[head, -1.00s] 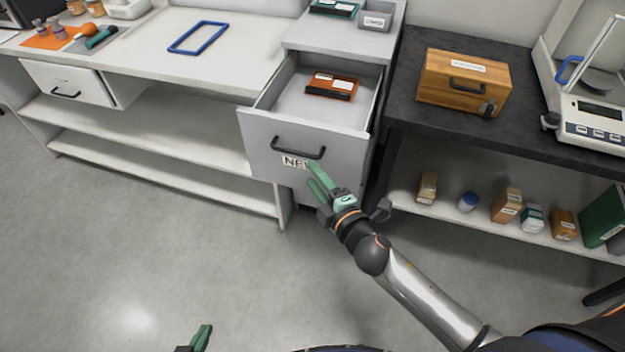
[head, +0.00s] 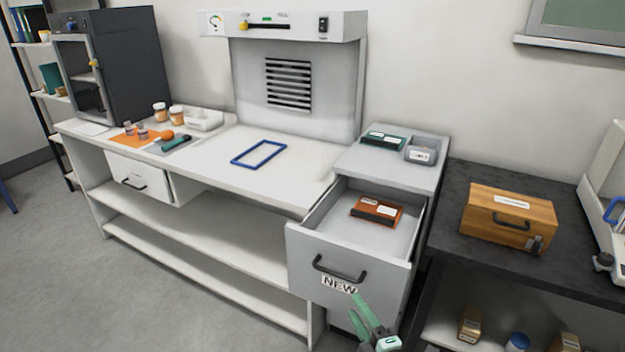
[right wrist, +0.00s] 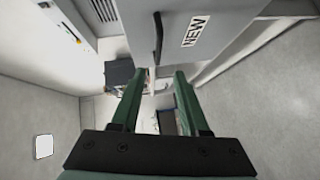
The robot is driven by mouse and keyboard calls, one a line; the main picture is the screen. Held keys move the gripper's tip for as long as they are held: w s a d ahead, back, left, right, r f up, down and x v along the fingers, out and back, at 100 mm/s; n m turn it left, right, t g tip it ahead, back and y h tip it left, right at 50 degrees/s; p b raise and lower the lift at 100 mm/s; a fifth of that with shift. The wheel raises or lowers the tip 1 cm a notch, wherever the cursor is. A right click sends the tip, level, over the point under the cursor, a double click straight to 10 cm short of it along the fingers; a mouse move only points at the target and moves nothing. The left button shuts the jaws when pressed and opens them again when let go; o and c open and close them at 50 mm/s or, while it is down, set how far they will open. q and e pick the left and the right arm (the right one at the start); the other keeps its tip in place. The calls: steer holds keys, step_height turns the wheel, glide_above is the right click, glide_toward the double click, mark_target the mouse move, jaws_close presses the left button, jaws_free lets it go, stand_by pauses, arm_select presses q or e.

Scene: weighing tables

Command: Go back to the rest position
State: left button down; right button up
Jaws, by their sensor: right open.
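My right gripper (head: 366,312) shows at the bottom of the head view, with green fingers, open and empty. It is in front of the open drawer (head: 352,249) marked NEW, below its dark handle (head: 339,270). I cannot tell from the head view whether it touches the drawer front. In the right wrist view the two green fingers (right wrist: 156,100) stand apart with nothing between them, and the drawer front (right wrist: 190,55) with its NEW label is beyond them. An orange-brown box (head: 376,210) lies inside the drawer. My left gripper is out of view.
A white bench (head: 200,160) with a blue frame (head: 258,153) stands at the left. A dark table (head: 455,205) with a wooden box (head: 508,217) stands at the right, with bottles on the shelf below. The open drawer juts out in front. Grey floor at the left is free.

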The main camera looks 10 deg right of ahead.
steer(key=s+d+f+m+g, duration=0.1)
steer(key=s+f+m+g, duration=0.2)
steer(key=s+f+m, duration=0.4)
steer(key=s+d+f+m+g+h+p, duration=0.1)
steer(key=s+f+m+g, duration=0.2)
steer(key=s+f+m, duration=0.5)
steer(key=s+m, duration=0.1)
steer(key=s, duration=0.5)
steer(key=shift+d+m+g, duration=0.3)
steer(key=shift+d, duration=0.1)
